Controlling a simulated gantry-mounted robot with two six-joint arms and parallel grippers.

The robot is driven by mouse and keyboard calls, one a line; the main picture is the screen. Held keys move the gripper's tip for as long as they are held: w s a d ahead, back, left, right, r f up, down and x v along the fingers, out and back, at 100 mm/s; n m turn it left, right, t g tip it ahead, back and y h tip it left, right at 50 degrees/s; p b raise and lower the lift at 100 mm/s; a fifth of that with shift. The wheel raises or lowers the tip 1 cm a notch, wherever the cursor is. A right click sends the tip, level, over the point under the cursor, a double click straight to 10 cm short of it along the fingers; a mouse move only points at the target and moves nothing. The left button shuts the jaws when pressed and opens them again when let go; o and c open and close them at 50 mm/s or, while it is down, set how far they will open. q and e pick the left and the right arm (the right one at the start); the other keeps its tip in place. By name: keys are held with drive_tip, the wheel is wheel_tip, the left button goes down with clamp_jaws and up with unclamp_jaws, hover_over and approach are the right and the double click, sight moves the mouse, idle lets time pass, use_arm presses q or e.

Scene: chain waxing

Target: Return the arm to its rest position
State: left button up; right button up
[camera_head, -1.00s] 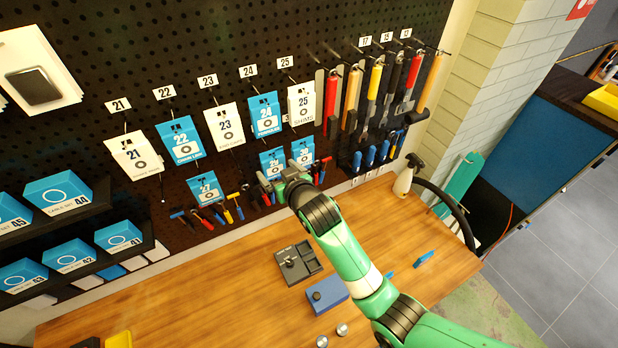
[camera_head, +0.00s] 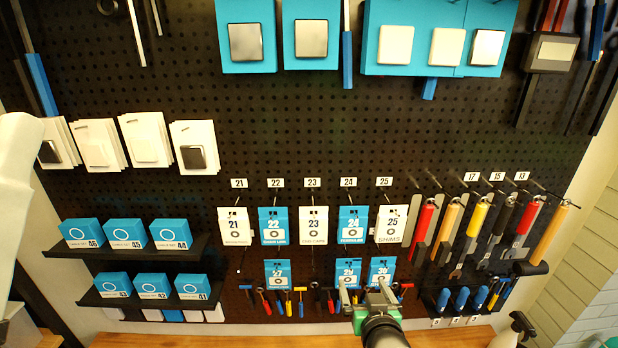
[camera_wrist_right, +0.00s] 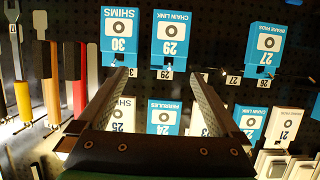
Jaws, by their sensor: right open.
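My right gripper (camera_head: 366,294) is at the bottom of the head view, right of centre, in front of the lower part of the black pegboard. Its two fingers are apart, with nothing seen between them. The right wrist view, which looks upside down at the board, also shows the open gripper (camera_wrist_right: 158,82). The hanging packets 30 (camera_head: 381,270) and 29 (camera_head: 348,271) are just above and behind the gripper in the head view. Only the end of my right arm shows there. My left gripper is not in view.
Small tools (camera_head: 286,301) hang left of the gripper, with handled tools (camera_head: 468,228) to its right. Shelves of blue boxes (camera_head: 127,233) are at the left. The wooden bench (camera_head: 250,341) shows only as a strip along the bottom.

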drive_tip(key=s+d+r+m+t, duration=0.1)
drive_tip(key=s+d+r+t, duration=0.2)
drive_tip(key=r, duration=1)
drive_tip(key=s+r+t, duration=0.4)
drive_tip(key=r, duration=1)
drive_tip(key=s+r+n+t+y, duration=0.2)
drive_tip(key=s+r+t, duration=0.4)
drive_tip(key=s+r, duration=0.8)
drive_tip(key=s+y, duration=0.1)
drive_tip(key=s, duration=0.2)
drive_tip(key=shift+a+r+n+t, duration=0.2)
drive_tip(key=shift+n+t, duration=0.1)
drive_tip(key=shift+n, duration=0.1)
drive_tip(key=shift+h, duration=0.3)
